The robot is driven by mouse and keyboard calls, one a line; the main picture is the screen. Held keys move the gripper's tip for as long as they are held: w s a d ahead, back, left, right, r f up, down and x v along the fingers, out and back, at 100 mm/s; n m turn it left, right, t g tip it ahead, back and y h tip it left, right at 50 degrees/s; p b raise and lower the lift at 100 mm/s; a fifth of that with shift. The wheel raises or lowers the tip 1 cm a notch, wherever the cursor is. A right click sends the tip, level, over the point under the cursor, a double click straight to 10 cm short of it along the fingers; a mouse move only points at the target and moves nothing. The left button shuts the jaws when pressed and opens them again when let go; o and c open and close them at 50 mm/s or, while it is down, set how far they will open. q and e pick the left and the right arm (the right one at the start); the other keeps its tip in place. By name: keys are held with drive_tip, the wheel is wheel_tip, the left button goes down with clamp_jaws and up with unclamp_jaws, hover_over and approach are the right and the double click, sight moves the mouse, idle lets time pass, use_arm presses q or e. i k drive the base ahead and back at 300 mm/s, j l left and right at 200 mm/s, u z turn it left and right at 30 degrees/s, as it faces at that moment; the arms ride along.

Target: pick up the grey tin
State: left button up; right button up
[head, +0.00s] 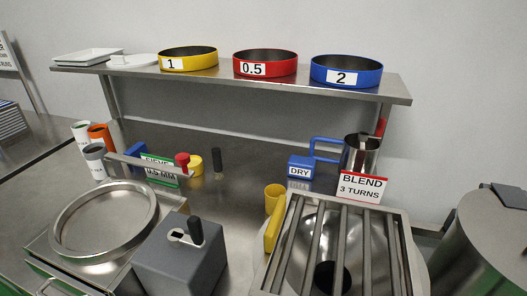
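The grey tin (97,164) stands on the steel bench at the left, a small cylinder with a light label on its side. It is in front of an orange tin (99,138) and a white tin (80,132), which are close behind it. Its lower part is close to the rim of the round sieve pan. Neither of my grippers shows in the head view.
A round steel pan (56,226) and a grey box with a black lever (178,262) are in front. A green sign (160,166) and a steel bar stand right of the tins. A barred hopper (385,250) is at the right. A shelf (220,84) with coloured rings spans the back.

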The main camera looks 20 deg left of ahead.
sight(94, 154)
drive_tip(key=u, duration=1.6)
drive_tip(key=i+j+z, duration=0.4)
drive_tip(key=j+z, duration=0.15)
drive_tip(key=j, duration=0.25)
drive_tip(key=i+j+z, duration=0.3)
drive_tip(key=j, duration=0.35)
drive_tip(key=i+j+z, duration=0.15)
drive_tip(key=i+j, duration=0.15)
drive_tip(key=i+j+z, duration=0.15)
drive_tip(key=j, duration=0.3)
drive_tip(key=i+j+z, duration=0.15)
drive_tip(key=j, duration=0.25)
drive_tip(key=i+j+z, duration=0.15)
drive_tip(key=j, duration=0.25)
drive_tip(key=i+j+z, duration=0.2)
drive_tip(key=i, duration=0.25)
drive_tip(key=l, duration=0.1)
